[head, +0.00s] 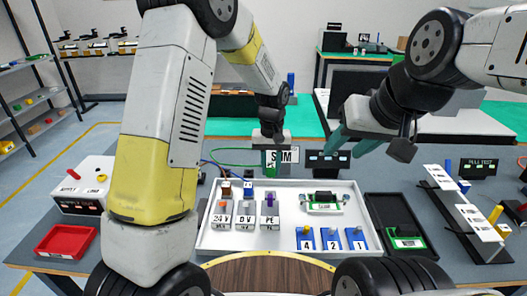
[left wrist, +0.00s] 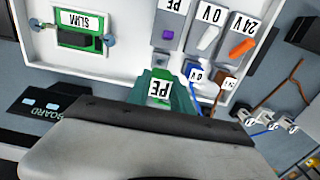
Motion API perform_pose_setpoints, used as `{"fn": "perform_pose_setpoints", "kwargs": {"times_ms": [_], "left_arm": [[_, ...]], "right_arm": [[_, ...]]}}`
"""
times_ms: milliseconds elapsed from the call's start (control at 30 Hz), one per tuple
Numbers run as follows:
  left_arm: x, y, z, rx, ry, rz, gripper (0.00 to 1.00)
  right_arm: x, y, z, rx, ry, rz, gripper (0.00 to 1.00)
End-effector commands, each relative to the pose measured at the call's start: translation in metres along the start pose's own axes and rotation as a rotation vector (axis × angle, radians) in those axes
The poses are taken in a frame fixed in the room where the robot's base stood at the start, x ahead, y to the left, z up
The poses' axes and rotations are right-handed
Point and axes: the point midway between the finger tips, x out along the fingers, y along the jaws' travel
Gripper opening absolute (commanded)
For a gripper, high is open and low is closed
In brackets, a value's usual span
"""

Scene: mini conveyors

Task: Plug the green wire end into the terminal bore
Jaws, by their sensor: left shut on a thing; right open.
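My left gripper (head: 271,160) is shut on the green wire end (left wrist: 160,90), a green piece with a white PE label, held between teal fingers above the back edge of the white tray (head: 318,247). The green wire (head: 232,150) curves off to the left. The grey PE terminal block (head: 270,222) with a purple lever stands in the tray, in front of the held end and apart from it. It also shows in the left wrist view (left wrist: 172,20). My right gripper (head: 345,132) is open and empty, above and right of the tray.
The 24V (head: 221,220) and 0V (head: 245,222) blocks stand left of PE, with brown (head: 226,187) and blue (head: 248,187) wire ends behind them. A green SLIM board (head: 324,203) and blue numbered blocks (head: 332,240) share the tray. A black tray (head: 400,222) lies right.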

Motion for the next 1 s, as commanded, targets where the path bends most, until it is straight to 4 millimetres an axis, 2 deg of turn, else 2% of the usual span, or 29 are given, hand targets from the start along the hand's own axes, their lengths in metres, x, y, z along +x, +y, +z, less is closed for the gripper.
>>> {"fn": "perform_pose_setpoints", "kwargs": {"times_ms": [433,1000], "left_arm": [[0.006,0.0,0.0,0.001,0.0,0.0,0.0],[0.053,0.0,0.0,0.001,-0.001,0.0,0.0]], "right_arm": [[0.0,0.0,0.0,0.0,0.0,0.0,0.44],[0.0,0.0,0.0,0.0,0.0,0.0,0.44]]}}
